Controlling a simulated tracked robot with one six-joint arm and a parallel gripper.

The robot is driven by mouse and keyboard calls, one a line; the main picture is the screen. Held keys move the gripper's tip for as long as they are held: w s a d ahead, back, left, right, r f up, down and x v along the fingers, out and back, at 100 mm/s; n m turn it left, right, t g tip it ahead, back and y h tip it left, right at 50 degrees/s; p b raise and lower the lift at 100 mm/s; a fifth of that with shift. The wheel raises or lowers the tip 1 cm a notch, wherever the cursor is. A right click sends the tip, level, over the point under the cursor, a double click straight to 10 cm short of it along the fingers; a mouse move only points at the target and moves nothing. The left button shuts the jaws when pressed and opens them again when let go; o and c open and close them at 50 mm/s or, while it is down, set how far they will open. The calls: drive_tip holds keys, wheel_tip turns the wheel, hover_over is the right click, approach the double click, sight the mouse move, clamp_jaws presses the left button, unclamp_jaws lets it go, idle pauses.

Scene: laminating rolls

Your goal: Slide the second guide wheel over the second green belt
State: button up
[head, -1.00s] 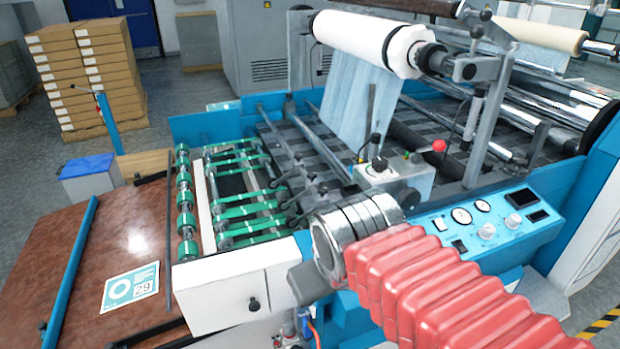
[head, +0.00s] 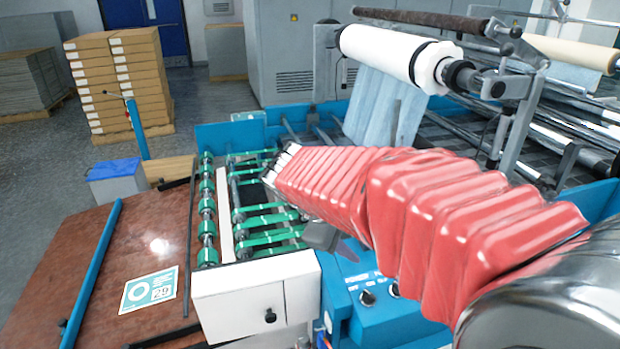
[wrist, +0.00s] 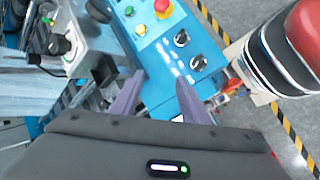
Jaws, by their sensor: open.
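Several green belts (head: 268,234) run side by side over the rollers at the feed end of the machine in the head view. The guide wheels and their holders are mostly hidden behind my red-sleeved arm, so I cannot pick out the second wheel or how it sits on the second belt. My gripper (wrist: 160,78) shows in the wrist view with two purple-grey fingers apart and nothing between them. It points at the blue control panel (wrist: 160,47). No belt or guide wheel shows clearly in the wrist view.
The panel carries black knobs (wrist: 182,38) and a red emergency button (wrist: 163,8). A white box cover (head: 255,292) stands at the front of the belts. A brown table (head: 90,265) lies left, and a white film roll (head: 390,55) hangs above the machine.

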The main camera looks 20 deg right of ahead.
drive_tip(key=w+d+f+n+h, duration=0.1)
drive_tip(key=w+f+n+h, duration=0.2)
drive_tip(key=w, duration=0.6)
drive_tip(key=w+f+n+h, duration=0.1)
drive_tip(key=w+n+h, duration=0.25)
drive_tip(key=w, duration=0.45)
drive_tip(key=w+a+f+n+t+h, duration=0.1)
drive_tip(key=w+a+f+n+t, duration=0.1)
drive_tip(key=w, duration=0.4)
drive_tip(key=w+a+f+n+t+h, duration=0.2)
drive_tip(key=w+a+f+n, duration=0.1)
drive_tip(key=w+f+n, duration=0.1)
drive_tip(key=w+n, duration=0.1)
drive_tip(key=w, duration=0.1)
drive_tip(key=shift+w+f+t, duration=0.3)
drive_tip(key=shift+w+t, duration=0.05)
drive_tip(key=shift+t, duration=0.05)
drive_tip(key=shift+a+n, duration=0.1)
drive_tip(key=shift+n, duration=0.15)
drive_tip(key=x, duration=1.3)
drive_tip(key=shift+w+d+r, duration=0.1)
drive_tip(key=shift+d+r, duration=0.1)
drive_tip(key=shift+d, duration=0.2)
drive_tip(key=shift+c, duration=0.2)
clamp_jaws()
